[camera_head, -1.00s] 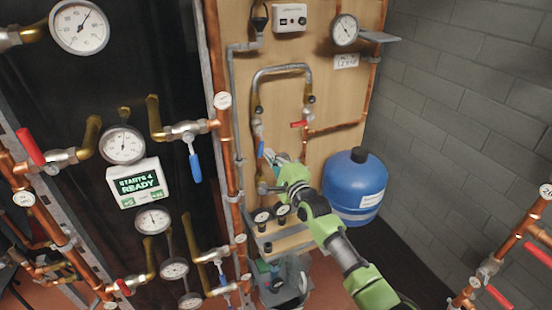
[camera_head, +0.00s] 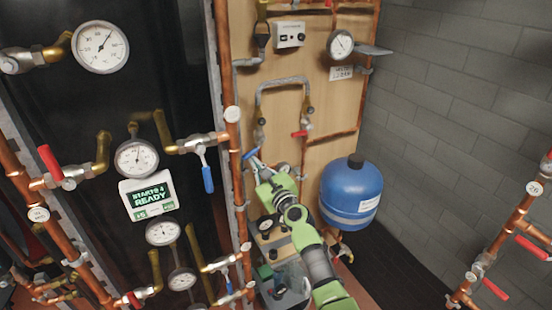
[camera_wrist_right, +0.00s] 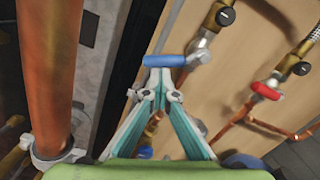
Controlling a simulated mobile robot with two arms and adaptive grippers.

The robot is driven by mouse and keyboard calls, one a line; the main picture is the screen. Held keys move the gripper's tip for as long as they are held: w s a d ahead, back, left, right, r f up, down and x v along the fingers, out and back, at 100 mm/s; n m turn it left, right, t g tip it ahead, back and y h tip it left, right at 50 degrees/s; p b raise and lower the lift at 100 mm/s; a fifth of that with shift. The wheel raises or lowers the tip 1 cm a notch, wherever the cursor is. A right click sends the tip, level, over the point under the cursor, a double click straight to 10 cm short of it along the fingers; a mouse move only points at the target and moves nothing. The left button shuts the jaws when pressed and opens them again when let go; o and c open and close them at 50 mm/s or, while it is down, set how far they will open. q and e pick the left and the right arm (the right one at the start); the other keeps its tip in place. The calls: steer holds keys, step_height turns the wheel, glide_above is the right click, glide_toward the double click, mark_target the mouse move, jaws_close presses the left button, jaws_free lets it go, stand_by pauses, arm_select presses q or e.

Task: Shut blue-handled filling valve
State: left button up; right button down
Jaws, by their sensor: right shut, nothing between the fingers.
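The filling valve on the wooden board has a small blue handle (camera_head: 251,153), slanted down to the left in the head view. In the right wrist view the blue handle (camera_wrist_right: 164,61) lies crosswise just beyond my fingertips, with its metal valve body (camera_wrist_right: 201,53) to its right. My right gripper (camera_head: 257,163) is shut and empty, its tips close to the handle. In the right wrist view the right gripper (camera_wrist_right: 157,80) has its fingers meeting at the tips, at or almost at the handle's underside; contact cannot be told. My left gripper is not in view.
A red-handled valve (camera_head: 300,133) sits right of the blue one; it shows in the wrist view (camera_wrist_right: 266,91). A copper riser (camera_wrist_right: 58,70) stands close on the left. A blue tank (camera_head: 350,192) is right of my arm. Another blue lever (camera_head: 207,179) hangs on the dark panel.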

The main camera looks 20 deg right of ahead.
steer(key=r+m+p, duration=0.1)
steer(key=a+r+m+p, duration=0.1)
steer(key=m, duration=0.1)
steer(key=shift+w+a+r+m+p, duration=0.1)
steer(key=shift+r+m+p, duration=0.05)
steer(key=shift+m+p, duration=0.15)
arm_select(q)
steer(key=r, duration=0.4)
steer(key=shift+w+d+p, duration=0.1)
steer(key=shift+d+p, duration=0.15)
steer(key=shift+p, duration=0.1)
arm_select(e)
steer(key=shift+r+m, duration=0.15)
steer(key=shift+m, duration=0.35)
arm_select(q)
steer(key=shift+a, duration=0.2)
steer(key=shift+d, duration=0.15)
arm_select(e)
steer(key=s, duration=0.7)
steer(key=shift+s+f, duration=0.3)
